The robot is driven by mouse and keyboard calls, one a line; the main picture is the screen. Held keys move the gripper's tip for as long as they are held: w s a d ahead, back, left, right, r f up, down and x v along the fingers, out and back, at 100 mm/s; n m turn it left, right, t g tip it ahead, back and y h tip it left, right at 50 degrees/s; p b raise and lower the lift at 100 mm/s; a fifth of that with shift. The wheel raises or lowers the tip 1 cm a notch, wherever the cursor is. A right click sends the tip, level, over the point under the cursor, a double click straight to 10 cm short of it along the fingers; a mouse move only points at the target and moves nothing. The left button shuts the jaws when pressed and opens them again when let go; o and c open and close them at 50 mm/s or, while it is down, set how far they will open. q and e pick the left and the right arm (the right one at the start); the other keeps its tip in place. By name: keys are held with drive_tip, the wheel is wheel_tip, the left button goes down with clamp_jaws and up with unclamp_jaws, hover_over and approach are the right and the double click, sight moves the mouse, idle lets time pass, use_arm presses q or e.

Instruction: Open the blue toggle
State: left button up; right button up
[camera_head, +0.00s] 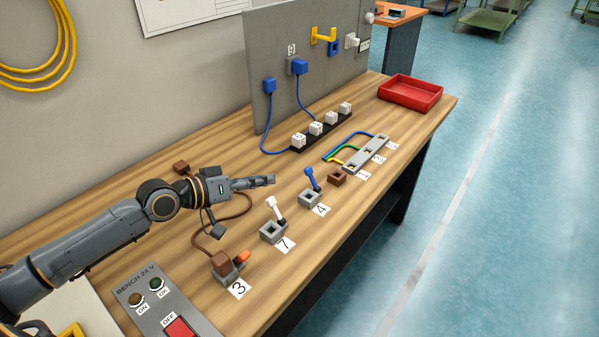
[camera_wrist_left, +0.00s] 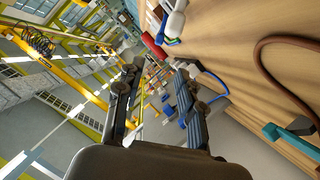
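The blue toggle (camera_head: 310,178) is a short blue lever on a grey square block with a card marked 4. The lever stands up, leaning toward the upper left of the head view. My left gripper (camera_head: 272,180) is to the left of the toggle, above the table, with its fingers pointing toward it and a gap between them. In the left wrist view the two fingers (camera_wrist_left: 158,70) are apart with nothing held between them. I cannot tell which blue shape in the wrist view is the toggle. My right gripper is in neither view.
A white toggle (camera_head: 272,204) on block 7 and an orange one (camera_head: 242,255) on block 3 stand nearer. A brown block (camera_head: 337,179) lies right of the blue toggle. A brown cable (camera_head: 238,213) loops beneath my gripper. A red tray (camera_head: 410,95) and grey panel (camera_head: 330,85) are behind.

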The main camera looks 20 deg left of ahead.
sight(305, 172)
use_arm(q)
drive_tip(key=p+x, duration=0.1)
drive_tip(key=x, duration=1.1)
drive_tip(key=shift+d, duration=0.1)
drive_tip(key=shift+w+d+f+p, duration=0.15)
drive_tip(key=shift+w+p, duration=0.15)
drive_tip(key=shift+w, duration=0.1)
drive_tip(key=shift+d, duration=0.1)
clamp_jaws()
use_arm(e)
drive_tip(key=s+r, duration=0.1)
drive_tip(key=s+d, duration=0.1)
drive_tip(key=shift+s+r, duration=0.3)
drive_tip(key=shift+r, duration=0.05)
